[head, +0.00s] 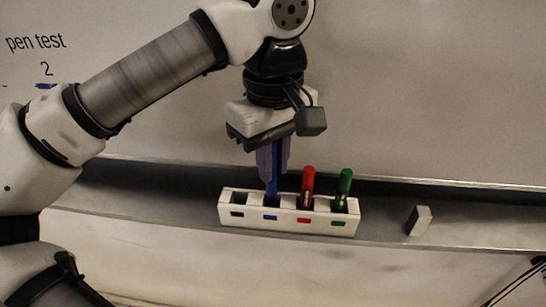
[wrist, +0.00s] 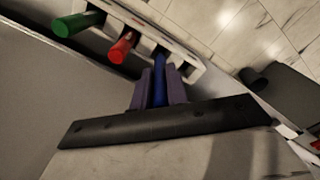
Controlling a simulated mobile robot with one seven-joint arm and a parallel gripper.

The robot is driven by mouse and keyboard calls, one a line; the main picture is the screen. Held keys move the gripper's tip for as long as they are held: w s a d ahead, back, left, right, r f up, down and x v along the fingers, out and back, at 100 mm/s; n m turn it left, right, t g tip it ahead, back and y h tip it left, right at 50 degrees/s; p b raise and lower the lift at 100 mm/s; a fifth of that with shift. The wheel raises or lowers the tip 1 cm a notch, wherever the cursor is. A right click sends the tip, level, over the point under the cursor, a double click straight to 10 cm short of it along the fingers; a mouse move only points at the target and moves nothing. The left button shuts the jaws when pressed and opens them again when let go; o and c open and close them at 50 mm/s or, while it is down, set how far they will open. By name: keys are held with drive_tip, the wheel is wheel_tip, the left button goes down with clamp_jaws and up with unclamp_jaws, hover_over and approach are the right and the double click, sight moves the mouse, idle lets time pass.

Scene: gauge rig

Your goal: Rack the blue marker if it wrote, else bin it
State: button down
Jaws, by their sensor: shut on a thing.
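The blue marker (head: 271,187) is upright between the fingers of my gripper (head: 272,165), which is shut on it. Its lower end is in the blue-labelled slot of the white rack (head: 287,221). In the wrist view the blue marker (wrist: 160,88) shows between the purple fingers (wrist: 160,90), with the rack (wrist: 186,56) beyond. I cannot tell whether the marker rests on the slot's bottom. On the whiteboard at left, under "pen test" and "2", a blue mark (head: 45,86) shows, partly hidden by my arm.
A red marker (head: 308,184) and a green marker (head: 345,187) stand in the rack's slots to the right. The leftmost slot looks empty. A small grey-white block (head: 419,220) stands on the ledge (head: 475,234) to the right. A dark bin-like object (wrist: 285,85) shows on the floor.

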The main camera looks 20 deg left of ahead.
drive_tip(key=shift+f+b, duration=0.75)
drive_tip(key=shift+f, duration=0.35)
drive_tip(key=c, duration=0.7)
unclamp_jaws()
drive_tip(key=shift+c, duration=0.2)
wheel_tip(320, 180, up, 5)
drive_tip(key=p, duration=0.4)
drive_tip(key=shift+r, duration=2.55)
